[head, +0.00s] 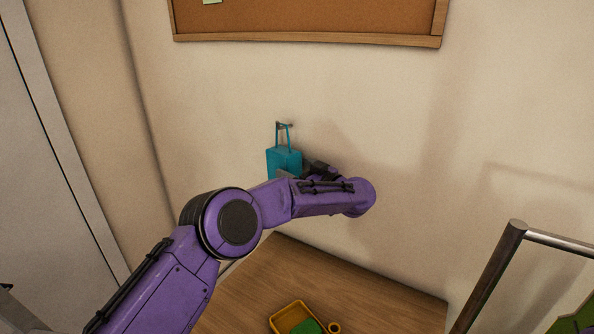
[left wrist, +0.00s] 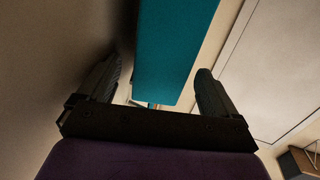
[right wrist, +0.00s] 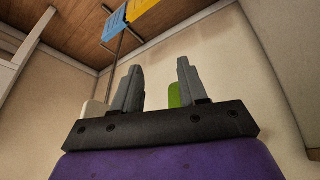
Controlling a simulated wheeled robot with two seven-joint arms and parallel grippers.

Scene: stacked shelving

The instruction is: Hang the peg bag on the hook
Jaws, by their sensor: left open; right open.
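The peg bag (head: 283,161) is a teal box-like bag with a thin loop handle. It is against the wall, and its handle reaches up to the small metal hook (head: 284,125) and appears to be looped over it. In the left wrist view the teal bag (left wrist: 175,50) lies between the two fingers. My left gripper (head: 295,173) is at the bag's lower right side, open, with gaps beside the bag; its fingertips are partly hidden by the arm in the head view. My right gripper (right wrist: 152,80) is open and empty, seen only in the right wrist view.
A wooden table (head: 375,288) stands below, with a yellow tray (head: 283,318) and a small yellow ring-shaped thing (head: 333,327) on it. A corkboard (head: 310,20) is on the wall above. A metal rail (head: 492,270) stands at the right. The wall right of the hook is clear.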

